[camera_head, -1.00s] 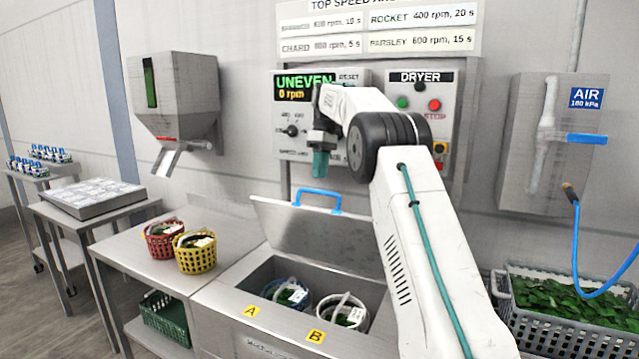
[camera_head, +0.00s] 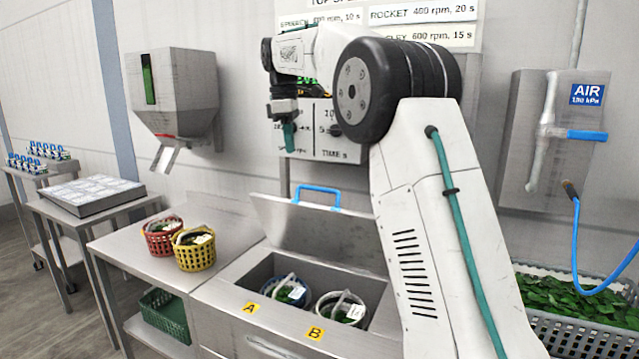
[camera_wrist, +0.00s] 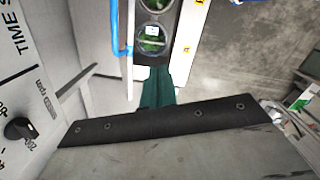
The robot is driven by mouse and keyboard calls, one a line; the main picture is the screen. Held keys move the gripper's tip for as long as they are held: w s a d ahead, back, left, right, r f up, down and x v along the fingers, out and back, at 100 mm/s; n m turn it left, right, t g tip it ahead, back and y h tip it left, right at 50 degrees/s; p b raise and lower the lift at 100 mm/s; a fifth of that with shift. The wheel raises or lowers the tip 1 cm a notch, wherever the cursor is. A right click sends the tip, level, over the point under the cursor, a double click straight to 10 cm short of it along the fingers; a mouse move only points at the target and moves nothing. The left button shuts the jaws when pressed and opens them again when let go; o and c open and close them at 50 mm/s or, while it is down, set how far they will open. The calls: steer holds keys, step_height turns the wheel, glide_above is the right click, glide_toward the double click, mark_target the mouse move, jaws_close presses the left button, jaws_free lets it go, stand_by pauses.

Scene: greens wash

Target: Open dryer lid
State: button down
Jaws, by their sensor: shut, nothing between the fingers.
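The dryer's metal lid (camera_head: 325,235) stands raised and tilted back at the rear of the dryer box, in the head view. Its blue handle (camera_head: 316,196) is at the lid's top edge; it also shows in the wrist view (camera_wrist: 122,38). Inside the open dryer (camera_head: 262,272) are two baskets, a blue one (camera_head: 291,292) behind label A and a white one (camera_head: 342,307) behind label B. My gripper (camera_head: 288,137) is shut and empty, pointing down above the lid, apart from the handle, in front of the control panel. Its teal fingertips show in the wrist view (camera_wrist: 157,90).
A red basket (camera_head: 161,236) and a yellow basket (camera_head: 195,249) of greens stand on the counter at left. A control panel (camera_head: 335,146) is on the wall, partly hidden by my arm. A grey crate of greens (camera_head: 590,330) and a blue air hose (camera_head: 578,240) are at right.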

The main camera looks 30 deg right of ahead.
steer(key=s+a+n+t+h, duration=0.2)
steer(key=s+n+h, duration=0.1)
steer(key=s+n, duration=0.15)
steer(key=n+t+h, duration=0.2)
steer(key=n, duration=0.7)
glide_above(313, 207)
step_height(313, 207, down, 13)
steer(key=shift+f, duration=0.1)
steer(key=shift+a, duration=0.1)
